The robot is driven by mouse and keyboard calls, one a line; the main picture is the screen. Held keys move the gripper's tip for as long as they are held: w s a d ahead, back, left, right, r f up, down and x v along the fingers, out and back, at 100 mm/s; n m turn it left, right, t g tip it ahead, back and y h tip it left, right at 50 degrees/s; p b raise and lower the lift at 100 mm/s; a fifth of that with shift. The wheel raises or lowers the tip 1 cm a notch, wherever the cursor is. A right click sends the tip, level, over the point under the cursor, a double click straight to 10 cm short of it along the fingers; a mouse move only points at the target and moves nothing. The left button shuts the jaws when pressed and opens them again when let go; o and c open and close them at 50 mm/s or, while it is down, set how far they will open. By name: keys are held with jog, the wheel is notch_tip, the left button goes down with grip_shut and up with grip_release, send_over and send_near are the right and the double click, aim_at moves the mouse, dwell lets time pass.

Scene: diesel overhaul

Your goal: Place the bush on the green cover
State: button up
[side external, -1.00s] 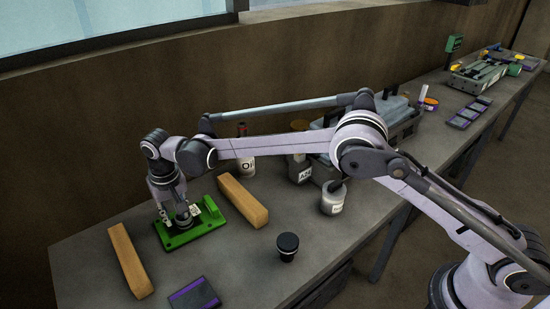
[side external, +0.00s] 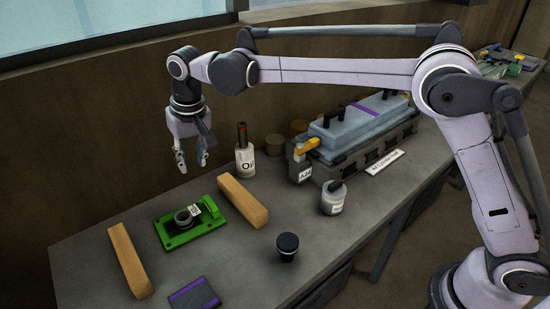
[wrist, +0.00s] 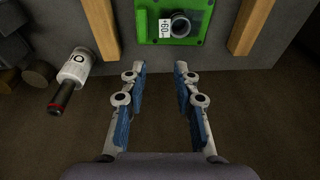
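The green cover (side external: 178,239) lies flat on the bench between two wooden blocks. A dark grey ring, which looks like the bush (side external: 183,217), sits on the cover beside a white label. In the wrist view the cover (wrist: 207,12) is at the top edge, with the round hollow bush (wrist: 180,24) on it, right of the label. My gripper (side external: 191,168) is raised well above the bench, behind the cover and clear of it. Its blue-padded fingers (wrist: 160,70) are spread with nothing between them, so it is open and empty.
Wooden blocks (side external: 130,261) and (side external: 243,200) flank the cover. A black cup (side external: 287,246) and a purple-topped box (side external: 194,297) are in front.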

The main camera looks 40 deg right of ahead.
jog(key=s+d+r+t, duration=0.1)
jog(key=s+d+r, duration=0.2)
jog(key=s+d, duration=0.4)
jog(key=s+d+r+t, duration=0.1)
jog(key=s+d+r, duration=0.3)
jog(key=d, duration=0.6)
jog(key=s+d+f+t, duration=0.1)
jog(key=s+d+f, duration=0.3)
jog(key=s, duration=0.3)
jog(key=s+d+f+t, duration=0.2)
jog(key=s+d+f, duration=0.2)
jog(key=s, duration=0.4)
jog(key=shift+d+n, duration=0.3)
jog(key=shift+d, duration=0.3)
